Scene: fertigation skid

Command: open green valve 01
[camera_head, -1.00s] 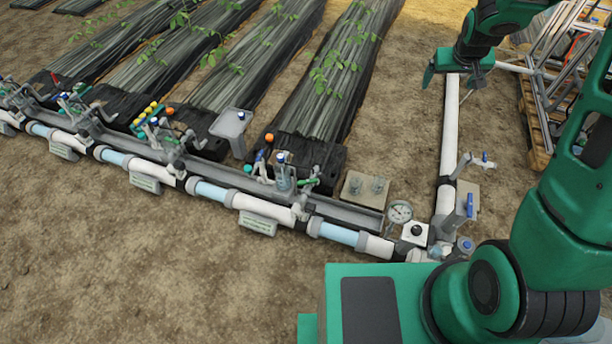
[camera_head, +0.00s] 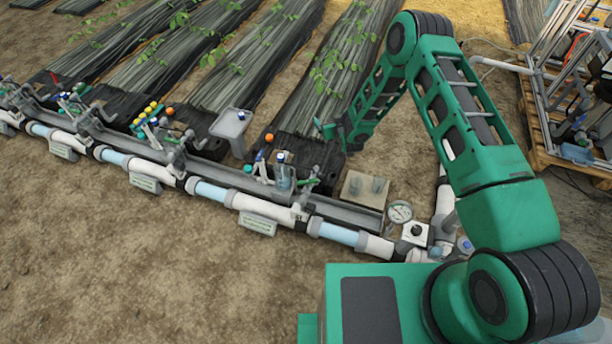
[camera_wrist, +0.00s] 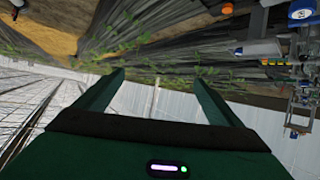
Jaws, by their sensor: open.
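A valve with a green handle (camera_head: 308,182) stands on the pipe run at the nearest station, right of a blue-handled valve (camera_head: 261,157) and a clear bottle with a blue cap (camera_head: 283,174). Other green handles show at stations farther left. The station signs are too small to read, so I cannot tell which valve is 01. My gripper (camera_head: 326,129) is open and empty, in front of the plant bed beyond the nearest station. Its two fingers (camera_wrist: 159,80) are spread with nothing between them in the wrist view. They touch no valve.
A pressure gauge (camera_head: 400,212) stands at the pipe corner. A beige block (camera_head: 363,188) with clear cups lies beside the pipe. The soil (camera_head: 130,270) in front is clear.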

